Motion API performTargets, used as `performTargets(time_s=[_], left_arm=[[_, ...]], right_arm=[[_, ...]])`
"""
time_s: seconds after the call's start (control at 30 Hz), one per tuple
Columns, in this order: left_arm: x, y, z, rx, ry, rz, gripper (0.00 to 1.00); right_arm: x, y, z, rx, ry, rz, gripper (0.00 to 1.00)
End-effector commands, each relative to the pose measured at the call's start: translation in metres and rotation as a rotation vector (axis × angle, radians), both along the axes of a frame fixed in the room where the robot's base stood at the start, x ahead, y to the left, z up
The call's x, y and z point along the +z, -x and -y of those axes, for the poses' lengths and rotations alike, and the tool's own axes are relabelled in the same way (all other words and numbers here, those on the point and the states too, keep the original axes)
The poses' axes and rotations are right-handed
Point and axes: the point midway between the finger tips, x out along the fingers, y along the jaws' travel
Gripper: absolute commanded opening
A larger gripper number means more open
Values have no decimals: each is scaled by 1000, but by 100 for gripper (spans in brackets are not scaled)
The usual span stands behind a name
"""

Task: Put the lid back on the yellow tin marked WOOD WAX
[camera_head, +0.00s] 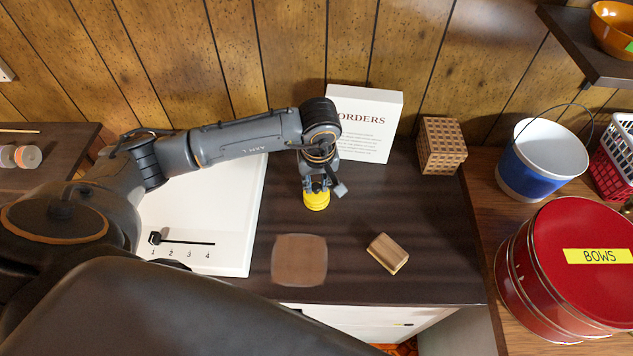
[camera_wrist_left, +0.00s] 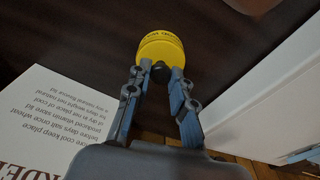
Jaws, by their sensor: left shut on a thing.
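The yellow tin (camera_head: 316,205) stands on the dark counter (camera_head: 345,240), below my left gripper (camera_head: 316,189) in the head view. In the left wrist view the tin (camera_wrist_left: 160,30) shows dark lettering on its side. Its yellow lid (camera_wrist_left: 161,52) is at the near end, with a dark knob (camera_wrist_left: 159,71) on it. My left gripper (camera_wrist_left: 159,78) is shut on this knob, one finger on each side. The lid is in line with the tin, on it or just above it; I cannot tell whether it is fully seated. My right gripper is not in view.
A white ORDERS card (camera_head: 372,130) stands behind the tin, with a woven box (camera_head: 441,146) to its right. A wooden block (camera_head: 388,253) and a brown square patch (camera_head: 299,260) lie in front. A white panel (camera_head: 225,215) is at left. A red BOWS tin (camera_head: 570,250) is at right.

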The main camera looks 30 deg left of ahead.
Motion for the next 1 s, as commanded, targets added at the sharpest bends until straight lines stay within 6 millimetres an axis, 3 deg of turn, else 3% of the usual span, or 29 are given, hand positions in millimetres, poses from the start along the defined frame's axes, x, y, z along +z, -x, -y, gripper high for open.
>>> performTargets(time_s=[0.27,0.3,0.4,0.63,0.73,1.0], left_arm=[[0,0,0,0,0,0,1],[0,0,0,0,1,1,31],[0,0,0,0,1,1,49],[0,0,0,0,0,0,51],[0,0,0,0,1,1,72],[0,0,0,0,1,1,72]], right_arm=[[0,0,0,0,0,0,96],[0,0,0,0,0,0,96],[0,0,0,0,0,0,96],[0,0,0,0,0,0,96],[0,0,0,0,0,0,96],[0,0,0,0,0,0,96]])
